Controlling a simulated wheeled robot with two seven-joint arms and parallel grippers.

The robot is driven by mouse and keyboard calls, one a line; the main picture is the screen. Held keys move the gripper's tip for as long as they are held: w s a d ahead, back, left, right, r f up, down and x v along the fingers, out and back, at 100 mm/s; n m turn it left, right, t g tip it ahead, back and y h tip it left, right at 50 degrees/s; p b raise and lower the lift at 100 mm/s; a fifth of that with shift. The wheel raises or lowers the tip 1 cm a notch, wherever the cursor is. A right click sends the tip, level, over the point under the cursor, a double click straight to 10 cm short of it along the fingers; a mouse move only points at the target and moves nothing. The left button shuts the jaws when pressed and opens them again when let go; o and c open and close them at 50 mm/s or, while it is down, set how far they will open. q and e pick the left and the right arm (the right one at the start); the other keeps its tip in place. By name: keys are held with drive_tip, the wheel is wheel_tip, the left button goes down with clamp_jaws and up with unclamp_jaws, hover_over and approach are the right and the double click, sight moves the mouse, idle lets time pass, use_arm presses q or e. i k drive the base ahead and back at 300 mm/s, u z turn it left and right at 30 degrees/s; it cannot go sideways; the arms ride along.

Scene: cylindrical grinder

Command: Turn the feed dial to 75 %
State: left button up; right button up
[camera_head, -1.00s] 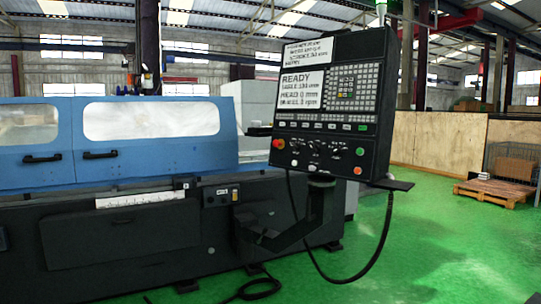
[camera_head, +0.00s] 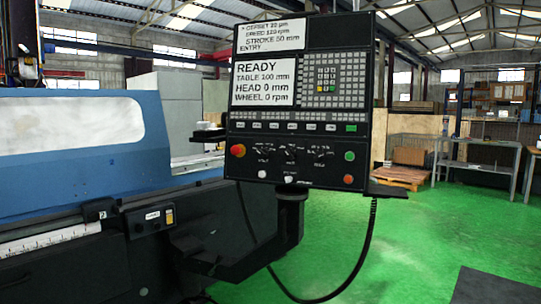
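The control panel (camera_head: 300,110) of the grinder stands upright on a swivel arm near the middle of the view. Its lower strip carries several small dials (camera_head: 291,152) with markings around them; the labels are too small to read, so I cannot tell which is the feed dial or where it points. A red emergency knob (camera_head: 238,150) is at the strip's left, with green (camera_head: 349,156) and orange (camera_head: 348,179) buttons at its right. The screen (camera_head: 265,83) reads READY, table 100 mm, head 0 mm, wheel 0 rpm. Neither of my grippers is in view.
The blue grinder body (camera_head: 75,150) fills the left side. A small ledge (camera_head: 388,190) juts from the panel's lower right, and a black cable (camera_head: 372,235) loops below. Green floor (camera_head: 430,240) is free at the right, before a metal table (camera_head: 480,145).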

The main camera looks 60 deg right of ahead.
sight(320, 157)
drive_tip(key=z, duration=0.5)
drive_tip(key=i, duration=1.7)
drive_tip(key=z, duration=1.15)
